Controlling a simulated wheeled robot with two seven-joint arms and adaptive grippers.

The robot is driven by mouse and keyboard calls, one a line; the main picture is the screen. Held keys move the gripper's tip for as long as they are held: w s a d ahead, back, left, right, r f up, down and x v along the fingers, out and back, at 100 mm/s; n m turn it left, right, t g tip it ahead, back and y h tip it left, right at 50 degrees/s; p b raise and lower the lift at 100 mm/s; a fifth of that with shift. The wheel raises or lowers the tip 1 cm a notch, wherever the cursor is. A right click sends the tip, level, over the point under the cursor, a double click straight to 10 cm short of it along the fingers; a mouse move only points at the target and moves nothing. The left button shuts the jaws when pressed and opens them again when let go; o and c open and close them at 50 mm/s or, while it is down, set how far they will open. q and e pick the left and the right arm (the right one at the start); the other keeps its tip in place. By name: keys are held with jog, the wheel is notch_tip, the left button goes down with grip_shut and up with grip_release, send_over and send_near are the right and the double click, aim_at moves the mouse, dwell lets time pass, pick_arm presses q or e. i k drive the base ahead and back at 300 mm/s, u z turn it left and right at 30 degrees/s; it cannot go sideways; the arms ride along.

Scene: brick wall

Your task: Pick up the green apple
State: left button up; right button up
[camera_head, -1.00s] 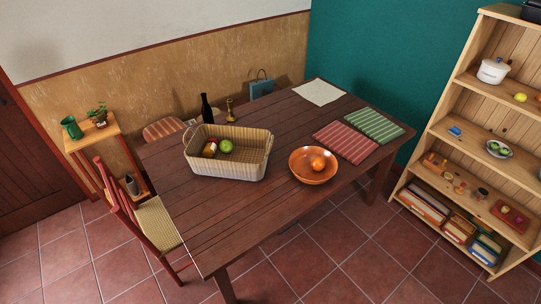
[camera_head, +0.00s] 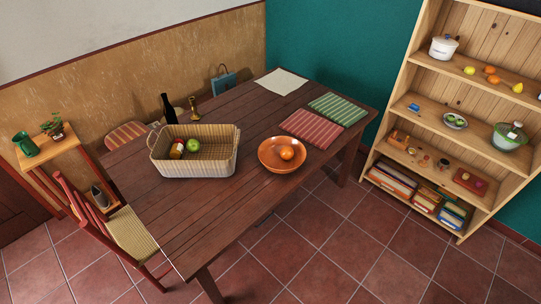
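The green apple (camera_head: 193,145) lies inside the wicker basket (camera_head: 215,163) on the wooden table. A red and yellow fruit (camera_head: 177,149) lies beside it on the left. The basket's front wall hides the lower parts of what lies inside. Neither of my grippers shows in the head view.
The dark wooden table (camera_head: 215,222) also bears an orange bowl (camera_head: 268,161) with orange fruit, a dark bottle (camera_head: 168,108), and red (camera_head: 312,128) and green (camera_head: 338,108) striped cloths. A chair (camera_head: 130,236) stands at the left, a shelf (camera_head: 408,113) at the right. The tiled floor in front is clear.

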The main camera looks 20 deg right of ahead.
aim_at(193, 145)
jog(key=z, duration=1.65)
jog(key=i, duration=1.95)
jog(key=u, duration=3.6)
